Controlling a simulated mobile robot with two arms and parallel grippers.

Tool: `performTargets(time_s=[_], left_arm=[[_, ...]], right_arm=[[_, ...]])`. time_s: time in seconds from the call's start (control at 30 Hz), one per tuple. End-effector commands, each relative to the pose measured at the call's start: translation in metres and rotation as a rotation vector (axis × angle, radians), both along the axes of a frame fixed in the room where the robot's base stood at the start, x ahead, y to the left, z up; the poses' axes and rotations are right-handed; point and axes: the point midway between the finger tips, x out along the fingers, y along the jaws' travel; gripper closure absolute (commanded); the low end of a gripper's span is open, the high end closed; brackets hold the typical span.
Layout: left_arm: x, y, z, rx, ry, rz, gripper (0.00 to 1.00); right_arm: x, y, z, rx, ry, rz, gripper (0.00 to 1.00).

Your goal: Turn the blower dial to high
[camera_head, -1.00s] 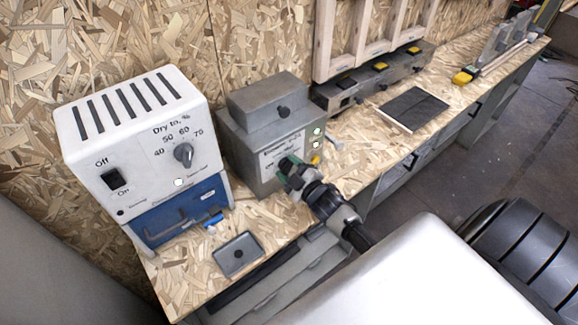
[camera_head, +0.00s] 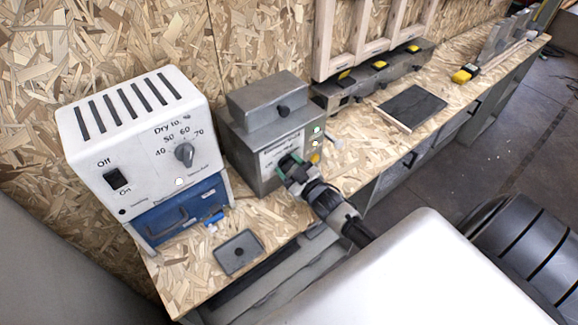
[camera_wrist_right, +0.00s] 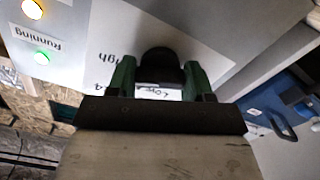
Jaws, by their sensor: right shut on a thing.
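The blower is a grey metal box (camera_head: 265,135) on the bench, with a labelled front panel. Its black dial (camera_wrist_right: 160,68) shows in the right wrist view, between the green fingertips. My right gripper (camera_head: 289,167) is at the panel and shut on the dial; it also shows in the right wrist view (camera_wrist_right: 160,77). In the head view the gripper hides the dial. Upside-down lettering shows left of the dial and below it, partly covered. I cannot read the dial's pointer. My left gripper is not in view.
A white unit (camera_head: 140,135) with its own knob (camera_head: 184,152) and Off/On switch stands left of the blower. A small grey tray (camera_head: 239,252) lies in front. A dark flat panel (camera_head: 411,106) lies to the right. A green light (camera_wrist_right: 41,58) labelled Running is lit.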

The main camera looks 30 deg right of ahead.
Motion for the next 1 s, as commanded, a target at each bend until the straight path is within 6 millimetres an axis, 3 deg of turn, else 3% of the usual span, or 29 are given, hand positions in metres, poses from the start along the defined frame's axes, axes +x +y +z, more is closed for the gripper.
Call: performTargets(time_s=[0.23, 0.27, 0.4, 0.77, 1.0], left_arm=[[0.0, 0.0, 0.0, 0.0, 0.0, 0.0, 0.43], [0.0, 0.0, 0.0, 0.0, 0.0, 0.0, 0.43], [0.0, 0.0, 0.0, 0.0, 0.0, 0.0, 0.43], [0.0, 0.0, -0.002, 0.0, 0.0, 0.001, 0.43], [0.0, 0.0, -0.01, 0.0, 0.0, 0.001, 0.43]], right_arm=[[-0.001, 0.0, -0.002, 0.005, 0.004, -0.001, 0.73], [-0.001, 0.0, -0.002, 0.005, 0.004, -0.001, 0.44], [-0.001, 0.0, -0.001, 0.004, 0.003, 0.0, 0.23], [-0.007, 0.0, -0.002, 0.002, 0.003, -0.001, 0.23], [-0.05, -0.004, -0.004, 0.002, 0.005, -0.001, 0.23]])
